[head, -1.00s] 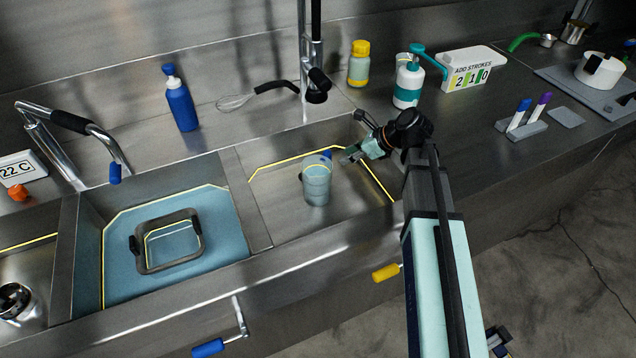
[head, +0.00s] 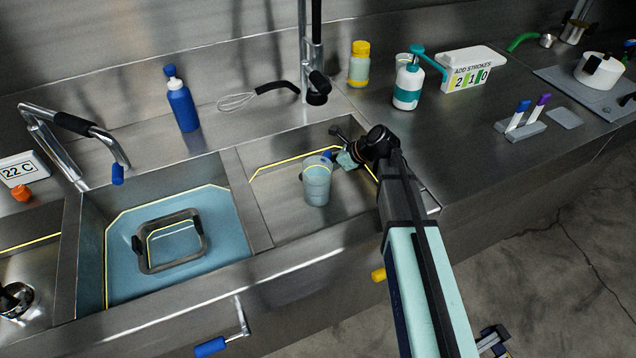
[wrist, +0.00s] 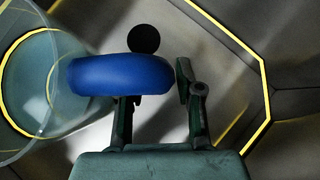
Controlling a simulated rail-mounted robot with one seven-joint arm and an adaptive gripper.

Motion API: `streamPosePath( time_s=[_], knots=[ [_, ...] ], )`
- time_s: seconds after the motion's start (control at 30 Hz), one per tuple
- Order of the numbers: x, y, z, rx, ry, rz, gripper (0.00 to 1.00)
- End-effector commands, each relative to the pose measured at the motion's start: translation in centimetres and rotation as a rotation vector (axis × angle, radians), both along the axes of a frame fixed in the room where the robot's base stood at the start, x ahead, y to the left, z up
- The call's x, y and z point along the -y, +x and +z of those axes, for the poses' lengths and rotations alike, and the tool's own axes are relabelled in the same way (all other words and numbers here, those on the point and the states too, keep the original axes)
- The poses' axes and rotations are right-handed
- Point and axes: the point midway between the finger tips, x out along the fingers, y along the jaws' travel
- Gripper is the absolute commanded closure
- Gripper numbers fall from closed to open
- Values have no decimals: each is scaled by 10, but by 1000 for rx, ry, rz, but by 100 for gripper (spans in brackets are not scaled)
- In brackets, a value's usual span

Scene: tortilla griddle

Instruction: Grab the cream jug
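A clear jug with a blue handle, which I take to be the cream jug (head: 316,187), stands upright in the right sink basin. My gripper (head: 345,160) is just right of it, at the handle side. In the wrist view the clear jug wall (wrist: 40,85) fills the left edge, and its blue handle (wrist: 120,75) reaches across in front of my left finger, hiding that fingertip. My gripper (wrist: 155,100) is open, with the right finger standing apart just beyond the handle's right end. I cannot tell whether the handle touches a finger.
The right basin's walls and rim (head: 245,205) surround the jug closely. The left basin (head: 115,270) holds blue water and a framed container (head: 170,262). A tap column (head: 312,50) and whisk (head: 240,100) are behind. A pump bottle (head: 408,88) stands on the right counter.

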Motion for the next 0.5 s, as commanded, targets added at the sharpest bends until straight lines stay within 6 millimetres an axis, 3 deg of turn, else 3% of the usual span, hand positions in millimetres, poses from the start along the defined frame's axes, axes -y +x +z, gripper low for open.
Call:
streamPosePath(
  time_s=[0.13,0.17,0.23,0.27,0.5],
  knots=[
    [0,0,0,0,0,0,65],
    [0,0,0,0,0,0,72],
    [0,0,0,0,0,0,96],
    [0,0,0,0,0,0,100],
    [0,0,1,0,2,-1,100]
  ],
)
